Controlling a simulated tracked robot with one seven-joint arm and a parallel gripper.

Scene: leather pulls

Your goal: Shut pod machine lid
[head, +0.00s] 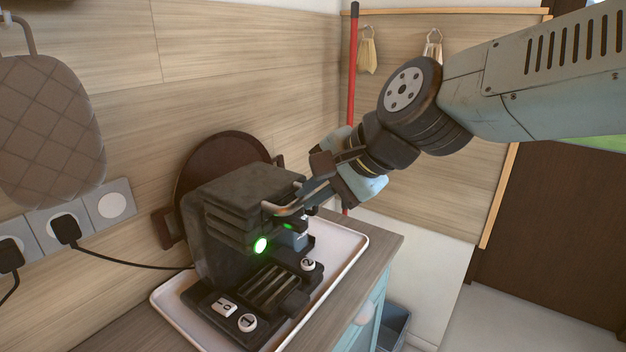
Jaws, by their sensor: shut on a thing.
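The dark pod machine (222,235) stands on a white tray (355,243) on the counter. Its lid (245,185) lies about level across the top of the body; I cannot tell whether a small gap is left under it. A pale metal handle (280,209) sticks out at the lid's front right. My gripper (308,196) reaches in from the upper right and is shut on the handle. The fingertips are partly hidden against the machine. A green light (260,245) glows on the machine's front.
A round dark board (225,150) leans on the wall behind the machine. Wall sockets (65,228) with black plugs and a cable are at left, below a quilted hanging pad (48,130). A red pole (352,95) stands behind my arm. A bin (393,325) sits below the counter.

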